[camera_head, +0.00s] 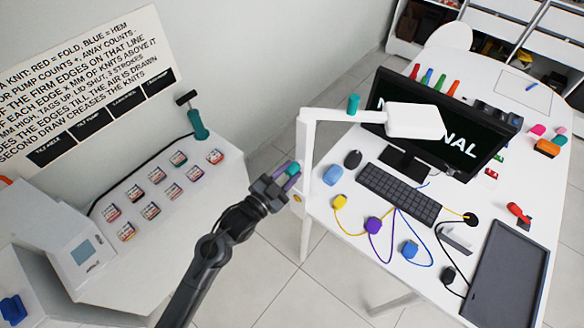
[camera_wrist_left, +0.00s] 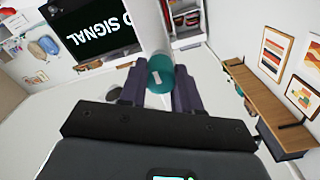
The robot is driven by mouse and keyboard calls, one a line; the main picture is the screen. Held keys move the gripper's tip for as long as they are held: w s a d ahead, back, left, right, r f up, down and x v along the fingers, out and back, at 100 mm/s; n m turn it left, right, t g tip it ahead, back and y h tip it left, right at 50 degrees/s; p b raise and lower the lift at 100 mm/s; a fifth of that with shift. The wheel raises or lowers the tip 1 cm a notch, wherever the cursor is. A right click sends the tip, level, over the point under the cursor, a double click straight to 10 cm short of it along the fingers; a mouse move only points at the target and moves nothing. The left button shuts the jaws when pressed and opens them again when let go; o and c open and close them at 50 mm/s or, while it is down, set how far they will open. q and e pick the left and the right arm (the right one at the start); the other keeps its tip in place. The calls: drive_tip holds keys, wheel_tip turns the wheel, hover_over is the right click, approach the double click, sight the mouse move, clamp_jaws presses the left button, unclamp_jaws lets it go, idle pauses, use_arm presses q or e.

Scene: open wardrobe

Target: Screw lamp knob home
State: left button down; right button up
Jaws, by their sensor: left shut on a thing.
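The white desk lamp (camera_head: 308,145) stands at the left edge of the desk, its arm reaching right to a white head (camera_head: 414,120). A teal knob (camera_head: 293,169) is at the lower left side of the lamp's post. My left gripper (camera_head: 287,175) is shut on this knob with its purple fingers. In the left wrist view the knob (camera_wrist_left: 160,76) sits between both fingers, with the white post behind it. How deep the knob sits in the post is hidden. My right gripper is out of view.
The white desk (camera_head: 340,255) holds a monitor (camera_head: 455,125), a keyboard (camera_head: 398,192), coloured plugs with cables and a dark tray (camera_head: 508,272). A white counter (camera_head: 175,235) with several small packs and a teal hand pump (camera_head: 197,123) stands left. Open floor lies between.

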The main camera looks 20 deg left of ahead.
use_arm(q)
drive_tip(key=m+b, duration=0.1)
drive_tip(key=m, duration=0.3)
drive_tip(key=shift+f+m, duration=0.1)
drive_tip(key=shift+m, duration=0.2)
drive_tip(key=m, duration=0.3)
drive_tip(key=shift+m+b, duration=0.3)
drive_tip(key=m, duration=0.3)
drive_tip(key=shift+m+b, duration=0.35)
drive_tip(key=shift+m, duration=0.05)
drive_tip(key=m, duration=0.5)
drive_tip(key=shift+b, duration=0.4)
drive_tip(key=c, duration=0.7)
unclamp_jaws()
drive_tip(key=shift+c, duration=0.5)
